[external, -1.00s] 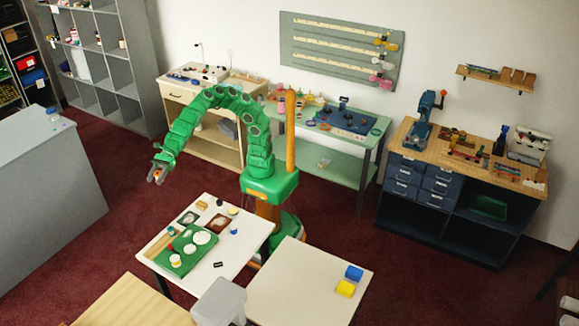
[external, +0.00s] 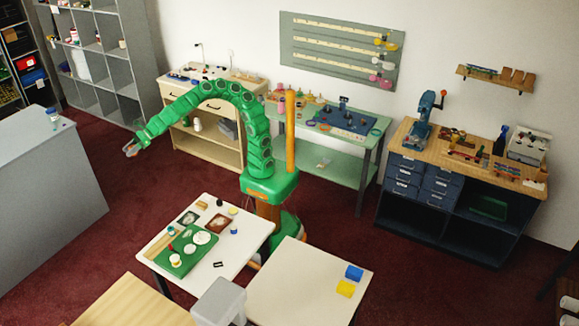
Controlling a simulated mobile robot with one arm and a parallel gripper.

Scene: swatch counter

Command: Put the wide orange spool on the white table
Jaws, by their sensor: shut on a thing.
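My gripper (external: 131,149) is at the left end of my green arm, high over the red floor between the grey counter and the beige bench. My gripper is well away from both tables.
The grey counter (external: 45,165) is left of my gripper, with a small jar on it. The beige bench (external: 205,140) and green bench (external: 335,145) stand behind my arm. A grey bin (external: 218,302) sits between the tables. The second table's middle is clear.

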